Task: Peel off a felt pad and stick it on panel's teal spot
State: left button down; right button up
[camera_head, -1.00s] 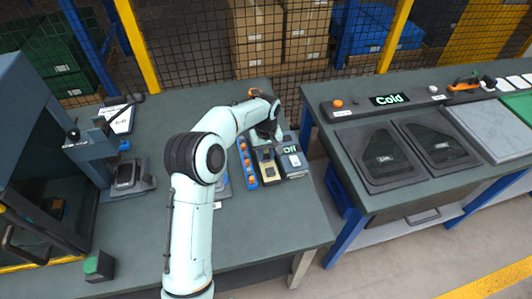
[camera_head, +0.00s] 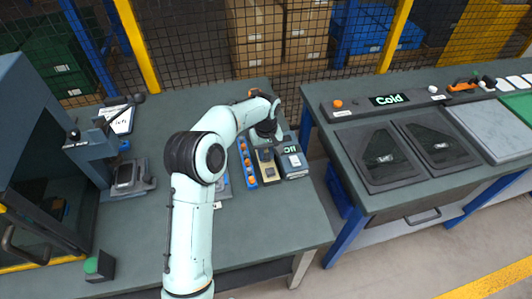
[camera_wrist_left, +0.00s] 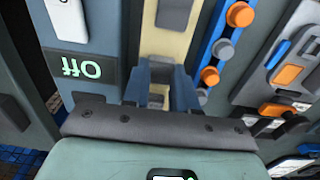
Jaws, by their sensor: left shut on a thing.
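My left gripper (camera_wrist_left: 160,85) points down at the cream strip (camera_wrist_left: 165,45) on the left bench, between the Off box and the blue rail. In the head view the gripper (camera_head: 266,140) is partly covered by its own wrist. Its fingers are close together on a small thing, probably a felt pad, mostly hidden between them. A dark block (camera_wrist_left: 174,12) sits farther along the cream strip, which also shows in the head view (camera_head: 269,173). Dark panels (camera_head: 376,158) lie on the right bench. I cannot make out a teal spot. My right gripper is out of view.
The Off box (camera_wrist_left: 80,40) is close beside the gripper. The blue rail (camera_wrist_left: 222,45) with orange and grey knobs is on the other side. A dark cabinet (camera_head: 30,150) stands at the left. A gap separates the benches. The left bench's front is mostly clear.

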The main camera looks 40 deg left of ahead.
aim_at(266, 156)
pick_arm(q)
jog(key=shift+r+p, duration=1.3)
jog(key=shift+r, duration=1.75)
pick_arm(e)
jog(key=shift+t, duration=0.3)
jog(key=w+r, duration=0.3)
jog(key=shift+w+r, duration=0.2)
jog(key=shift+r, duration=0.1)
pick_arm(q)
jog(key=shift+f, duration=0.1)
